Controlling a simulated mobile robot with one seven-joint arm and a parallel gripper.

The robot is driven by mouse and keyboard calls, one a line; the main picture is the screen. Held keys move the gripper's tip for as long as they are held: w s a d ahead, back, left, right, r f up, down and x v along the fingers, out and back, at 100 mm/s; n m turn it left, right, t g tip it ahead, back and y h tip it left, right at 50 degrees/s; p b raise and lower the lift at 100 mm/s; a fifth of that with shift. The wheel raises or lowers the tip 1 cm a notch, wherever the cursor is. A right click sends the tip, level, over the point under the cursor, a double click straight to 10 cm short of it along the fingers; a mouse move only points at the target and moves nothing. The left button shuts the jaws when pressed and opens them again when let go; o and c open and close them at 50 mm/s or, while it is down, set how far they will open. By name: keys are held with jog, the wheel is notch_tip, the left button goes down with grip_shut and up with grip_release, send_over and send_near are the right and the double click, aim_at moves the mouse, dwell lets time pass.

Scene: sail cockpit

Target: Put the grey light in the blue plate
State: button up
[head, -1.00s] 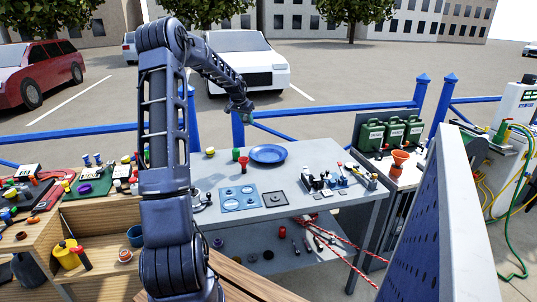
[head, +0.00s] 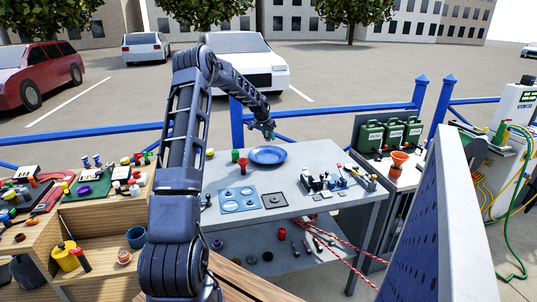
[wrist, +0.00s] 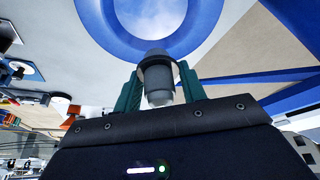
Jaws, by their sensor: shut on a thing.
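The blue plate (head: 268,155) lies on the grey table near its far edge, and nothing shows in it in the head view. My gripper (head: 269,133) is above the plate in the head view, small and with its fingers hard to make out. In the wrist view the two green fingers of my gripper (wrist: 158,92) are shut on the grey light (wrist: 157,75), a short grey cylinder.
Green and red cups (head: 235,156) stand just left of the plate. A blue panel with round rings (head: 239,199) and a grey square plate (head: 274,200) lie nearer. Small tools and fittings (head: 325,181) stand to the right. The tabletop right of the plate is clear.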

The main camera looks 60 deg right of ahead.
aim_at(270, 157)
notch_tip(270, 157, down, 11)
jog(key=shift+r, duration=0.1)
dwell(0.4)
jog(key=shift+f, duration=0.2)
jog(key=o, duration=1)
jog(key=shift+c, duration=0.2)
